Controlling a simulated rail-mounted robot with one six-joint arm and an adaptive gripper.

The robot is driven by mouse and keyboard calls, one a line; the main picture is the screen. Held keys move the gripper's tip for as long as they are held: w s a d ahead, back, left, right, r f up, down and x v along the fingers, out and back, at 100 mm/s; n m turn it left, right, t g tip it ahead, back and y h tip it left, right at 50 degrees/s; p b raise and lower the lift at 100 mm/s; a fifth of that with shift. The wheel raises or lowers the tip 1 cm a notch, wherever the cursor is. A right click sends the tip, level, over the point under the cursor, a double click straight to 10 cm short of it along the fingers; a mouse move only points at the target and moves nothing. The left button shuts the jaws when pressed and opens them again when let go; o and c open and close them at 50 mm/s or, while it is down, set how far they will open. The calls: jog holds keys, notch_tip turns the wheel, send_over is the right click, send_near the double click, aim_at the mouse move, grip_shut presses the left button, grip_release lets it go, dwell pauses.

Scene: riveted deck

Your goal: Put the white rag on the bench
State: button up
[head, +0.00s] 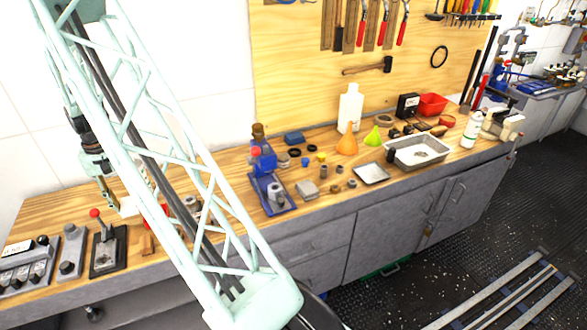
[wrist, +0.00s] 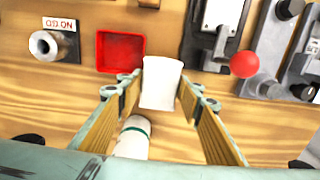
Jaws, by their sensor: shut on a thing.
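My gripper (wrist: 160,90) is over the left part of the wooden bench (wrist: 50,108), with its two tan-padded fingers pointing at the bench top. It is shut on a white folded piece, which I take for the white rag (wrist: 160,82), seen between the fingertips in the wrist view. How far the rag is above the wood, I cannot tell.
A red tray (wrist: 120,50) and a lever with a red knob (wrist: 243,64) lie close to the rag. A white cylinder with a green band (wrist: 133,138) shows between the fingers. Control boxes (head: 28,262) line the left front; a blue press (head: 265,180) stands to the right.

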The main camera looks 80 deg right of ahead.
jog(key=shift+w, duration=0.1)
dwell(0.7)
jog(key=w+d, duration=0.2)
jog(key=w, duration=0.2)
jog(key=w+d+f, duration=0.1)
jog(key=w+d, duration=0.1)
jog(key=w, duration=0.3)
jog(key=w+d, duration=0.2)
jog(key=w, duration=0.2)
jog(key=shift+w+d+f, duration=0.25)
jog(key=shift+w+f, duration=0.05)
jog(key=shift+w, duration=0.1)
jog(key=shift+w, duration=0.1)
jog(key=shift+w+d, duration=0.1)
jog(key=shift+w, duration=0.05)
jog(key=shift+f+b, duration=0.3)
jog(key=shift+f, duration=1.45)
jog(key=shift+f, duration=0.2)
jog(key=o, duration=0.8)
jog(key=shift+r, duration=0.2)
